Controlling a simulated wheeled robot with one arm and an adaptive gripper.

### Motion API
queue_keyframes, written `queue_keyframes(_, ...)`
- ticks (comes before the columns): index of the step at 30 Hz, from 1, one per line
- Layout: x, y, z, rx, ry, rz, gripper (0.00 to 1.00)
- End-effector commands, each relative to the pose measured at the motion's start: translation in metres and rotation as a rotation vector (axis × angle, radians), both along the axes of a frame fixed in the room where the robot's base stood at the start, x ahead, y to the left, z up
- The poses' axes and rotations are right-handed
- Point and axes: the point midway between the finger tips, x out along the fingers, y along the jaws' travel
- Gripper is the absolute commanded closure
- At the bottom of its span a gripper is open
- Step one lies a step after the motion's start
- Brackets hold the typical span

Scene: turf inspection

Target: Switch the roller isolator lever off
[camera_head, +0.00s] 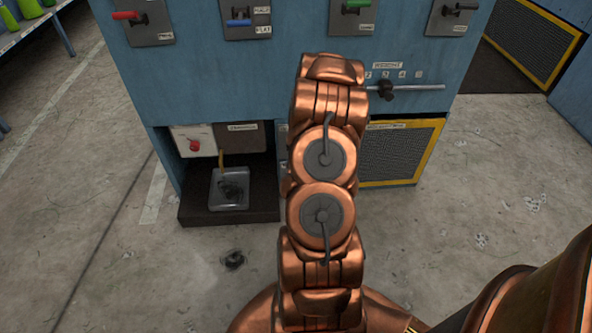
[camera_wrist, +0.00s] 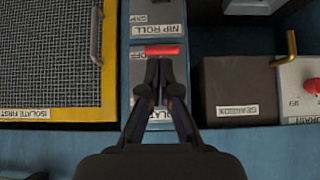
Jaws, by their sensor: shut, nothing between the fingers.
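A red lever handle (camera_wrist: 164,50) lies crosswise on a narrow grey plate (camera_wrist: 154,30) in the wrist view. In the head view my arm covers this lever and my gripper.
A yellow-framed mesh guard (camera_wrist: 50,50) and a dark gearbox box (camera_wrist: 236,85) flank the plate. A red knob (camera_head: 194,145) and a clear tray (camera_head: 229,202) sit left of my arm. Levers with red (camera_head: 125,15), blue (camera_head: 239,22) and green handles line the panel above. Open concrete floor lies around.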

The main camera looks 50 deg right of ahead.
Motion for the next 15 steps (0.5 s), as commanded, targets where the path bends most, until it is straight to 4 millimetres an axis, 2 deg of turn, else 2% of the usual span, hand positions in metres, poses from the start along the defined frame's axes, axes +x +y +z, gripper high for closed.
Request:
queue_keyframes(6, -0.007, 0.008, 0.013, 0.0, 0.001, 0.002, 1.0)
queue_keyframes(15, -0.013, 0.016, 0.02, 0.001, 0.002, 0.003, 1.0)
